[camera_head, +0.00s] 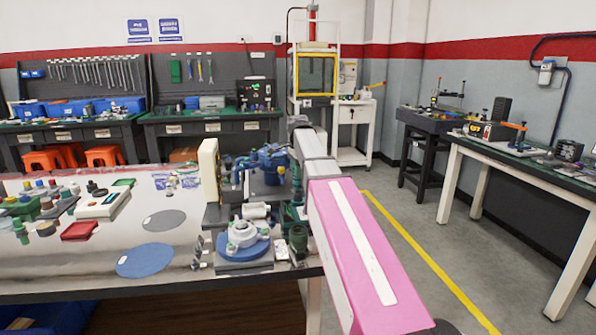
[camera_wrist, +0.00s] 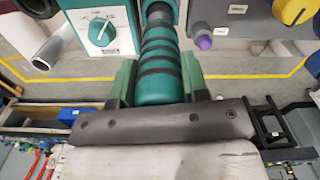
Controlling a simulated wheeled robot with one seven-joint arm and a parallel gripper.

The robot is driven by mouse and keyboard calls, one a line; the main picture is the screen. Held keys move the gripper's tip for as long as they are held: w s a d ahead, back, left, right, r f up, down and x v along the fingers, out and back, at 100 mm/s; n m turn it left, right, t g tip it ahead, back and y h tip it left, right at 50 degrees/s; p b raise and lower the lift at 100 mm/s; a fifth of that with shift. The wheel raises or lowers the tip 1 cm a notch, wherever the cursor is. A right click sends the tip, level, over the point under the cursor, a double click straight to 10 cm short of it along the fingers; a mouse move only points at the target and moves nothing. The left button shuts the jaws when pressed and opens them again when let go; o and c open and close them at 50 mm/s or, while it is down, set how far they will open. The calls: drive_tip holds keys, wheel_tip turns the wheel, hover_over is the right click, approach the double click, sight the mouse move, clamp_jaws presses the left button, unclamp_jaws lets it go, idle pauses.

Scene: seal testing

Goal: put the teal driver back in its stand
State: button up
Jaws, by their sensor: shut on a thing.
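The teal driver (camera_wrist: 160,65) is a thick teal cylinder with black rings, in the middle of the wrist view. My gripper (camera_wrist: 160,80) is shut on it, with a green finger on each side. The driver's far end runs into a dark and grey collar at the top edge of the wrist view; I cannot tell whether that is part of the driver or of something behind it. In the head view, my pink arm hides most of my gripper and the driver. I cannot pick out the stand with certainty in either view.
In the head view, a blue-and-white flanged fitting (camera_head: 243,238) and a blue pump (camera_head: 268,160) crowd the bench's right end.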

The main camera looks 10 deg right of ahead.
drive_tip(key=shift+f, duration=1.35)
idle(1.6)
drive_tip(key=o, duration=1.2)
drive_tip(key=shift+r, duration=4.5)
